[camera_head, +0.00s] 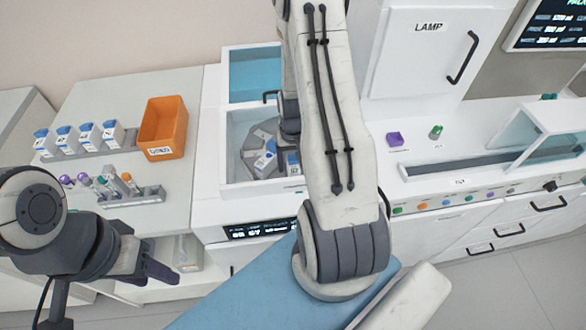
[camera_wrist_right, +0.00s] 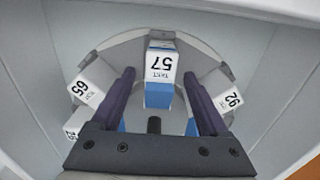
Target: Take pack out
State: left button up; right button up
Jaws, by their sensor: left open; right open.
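In the right wrist view, a white and blue pack (camera_wrist_right: 158,78) marked 57 stands in a round grey carousel (camera_wrist_right: 120,48). My right gripper (camera_wrist_right: 159,74) is open, with one finger on either side of this pack and visible gaps to both. Packs marked 65 (camera_wrist_right: 80,87) and 92 (camera_wrist_right: 230,98) sit to the left and right, and another label shows at lower left. In the head view, packs (camera_head: 265,162) show inside the white machine's open well (camera_head: 236,130); my right arm hides most of the right gripper. My left gripper (camera_head: 158,270) is open and empty at lower left.
Several white and blue packs (camera_head: 88,136) stand in a row beside an orange bin (camera_head: 163,125). A tube rack (camera_head: 130,190) is in front of them. The well's walls surround the right gripper. A blue surface (camera_head: 240,298) lies at the bottom.

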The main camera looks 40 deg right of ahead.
jog(key=shift+f, duration=1.1)
grip_shut()
jog(key=shift+r, duration=0.1)
